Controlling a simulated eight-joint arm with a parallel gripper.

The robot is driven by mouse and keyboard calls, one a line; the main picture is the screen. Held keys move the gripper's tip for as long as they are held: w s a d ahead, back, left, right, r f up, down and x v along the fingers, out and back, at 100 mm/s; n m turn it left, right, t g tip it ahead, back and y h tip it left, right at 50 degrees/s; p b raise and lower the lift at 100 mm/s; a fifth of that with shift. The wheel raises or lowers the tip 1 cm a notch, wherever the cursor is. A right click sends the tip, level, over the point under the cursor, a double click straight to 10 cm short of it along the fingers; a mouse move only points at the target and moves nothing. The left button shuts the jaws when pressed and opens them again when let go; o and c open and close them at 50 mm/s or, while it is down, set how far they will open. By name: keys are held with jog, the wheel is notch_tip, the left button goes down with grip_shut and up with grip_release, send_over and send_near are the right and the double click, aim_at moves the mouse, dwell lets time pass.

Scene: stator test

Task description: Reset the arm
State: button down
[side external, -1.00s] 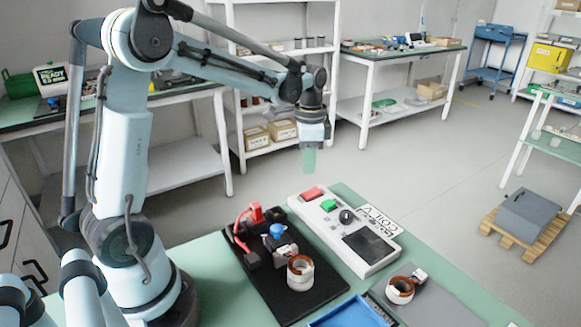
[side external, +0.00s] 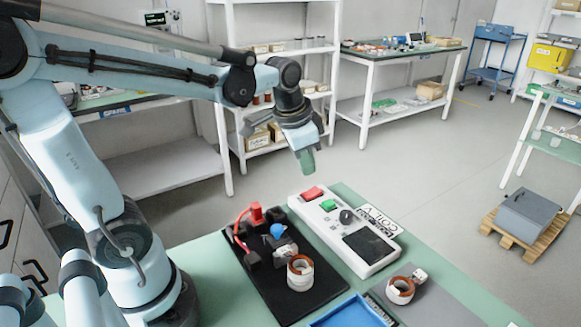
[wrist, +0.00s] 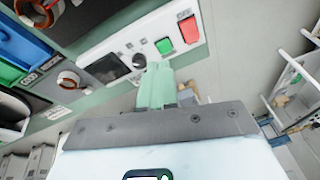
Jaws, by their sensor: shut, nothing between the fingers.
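My gripper (side external: 307,162) is in the air above the back edge of the green-topped bench (side external: 206,258), tilted, with its green fingers together and nothing between them. In the wrist view the green fingers (wrist: 156,84) show in front of the white control box (wrist: 138,50). The control box also shows in the side view (side external: 345,262), below and to the right of my gripper, apart from it. It has a red button (side external: 313,193), a green button (side external: 328,206), a black knob and a dark screen.
A black plate (side external: 290,305) carries a red clamp, a blue knob and a copper-wound stator ring (side external: 300,272). A second ring (side external: 400,290) sits on a grey plate at right. A blue tray (side external: 345,313) is at front. Shelves (side external: 280,90) stand behind; the air around the gripper is clear.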

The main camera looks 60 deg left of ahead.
jog(key=s+d+f+n+t, duration=0.1)
jog(key=s+d+n+t, duration=0.2)
jog(key=s, duration=0.3)
jog(key=shift+d+t, duration=0.3)
jog(key=shift+d, duration=0.6)
